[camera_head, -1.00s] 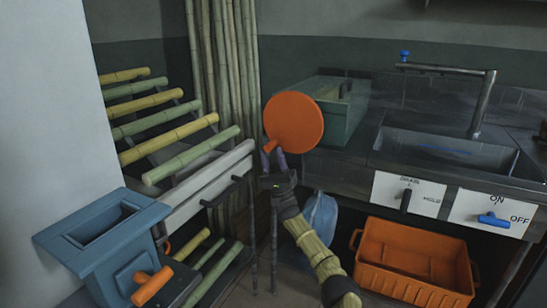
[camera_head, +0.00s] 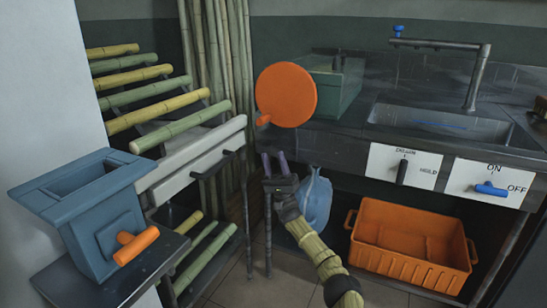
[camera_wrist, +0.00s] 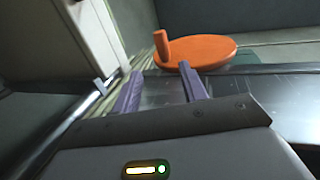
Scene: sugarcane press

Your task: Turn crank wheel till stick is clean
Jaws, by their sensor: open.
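An orange disc-shaped wheel (camera_head: 288,93) with a small peg handle (camera_head: 263,120) at its lower left is in the middle of the head view. In the wrist view the wheel (camera_wrist: 205,50) lies beyond my fingertips, with its peg (camera_wrist: 161,46) standing up. My gripper (camera_head: 273,163) is open and empty, below the wheel and apart from it; its two purple fingers also show in the wrist view (camera_wrist: 160,87). Several green and yellow cane sticks (camera_head: 150,106) lie on a slanted rack at the left. I cannot tell which stick is meant or what holds the wheel.
A blue hopper (camera_head: 95,215) with an orange handle (camera_head: 136,245) stands at the left front. An orange crate (camera_head: 410,246) sits under the sink counter (camera_head: 440,135). A green box (camera_head: 335,85) is behind the wheel.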

